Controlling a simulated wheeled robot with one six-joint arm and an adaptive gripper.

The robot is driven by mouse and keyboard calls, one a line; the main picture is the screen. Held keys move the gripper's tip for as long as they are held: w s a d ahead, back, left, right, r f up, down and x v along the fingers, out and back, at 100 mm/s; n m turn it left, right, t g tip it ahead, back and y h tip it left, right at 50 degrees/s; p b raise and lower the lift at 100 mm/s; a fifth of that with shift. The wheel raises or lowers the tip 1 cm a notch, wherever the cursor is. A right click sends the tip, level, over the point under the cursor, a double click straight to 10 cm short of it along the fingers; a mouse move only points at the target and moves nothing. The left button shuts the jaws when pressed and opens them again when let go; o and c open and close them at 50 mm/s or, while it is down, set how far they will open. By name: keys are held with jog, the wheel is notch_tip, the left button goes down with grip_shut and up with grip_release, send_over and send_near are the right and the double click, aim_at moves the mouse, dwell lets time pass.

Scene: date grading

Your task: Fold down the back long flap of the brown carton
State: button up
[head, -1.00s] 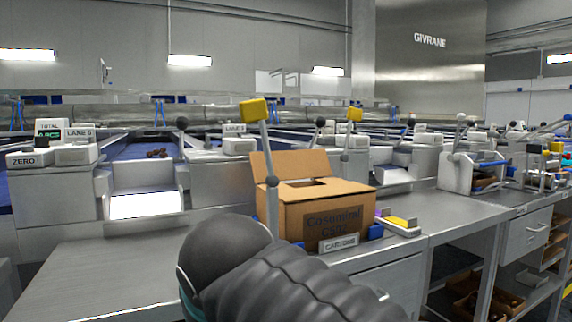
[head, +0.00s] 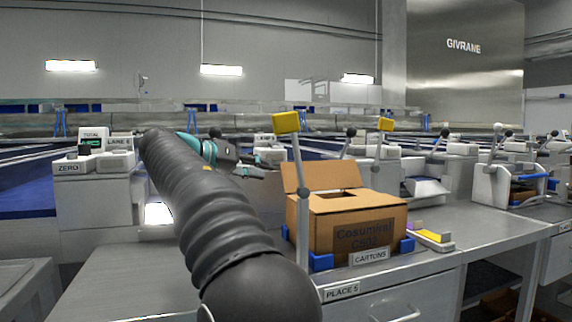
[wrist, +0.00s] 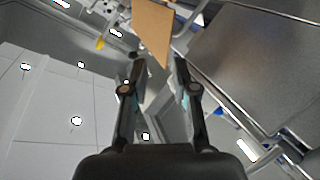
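The brown carton (head: 338,240) stands on the steel bench to the right of my arm, with a dark opening in its top.
A lever with a yellow head (head: 286,123) rises just in front of the carton's left side. Another yellow-headed lever (head: 385,125) stands behind it. Blue corner holders (head: 321,262) hold the carton's base. The bench (head: 115,290) is clear at the left.

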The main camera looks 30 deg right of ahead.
aim_at(303, 163)
jog(key=shift+w+m+g+h, duration=1.3)
jog(key=shift+w+m+g, duration=1)
jog(key=shift+m+g, duration=0.15)
jog(key=x, duration=1.4)
jog(key=shift+f, duration=0.2)
grip_shut()
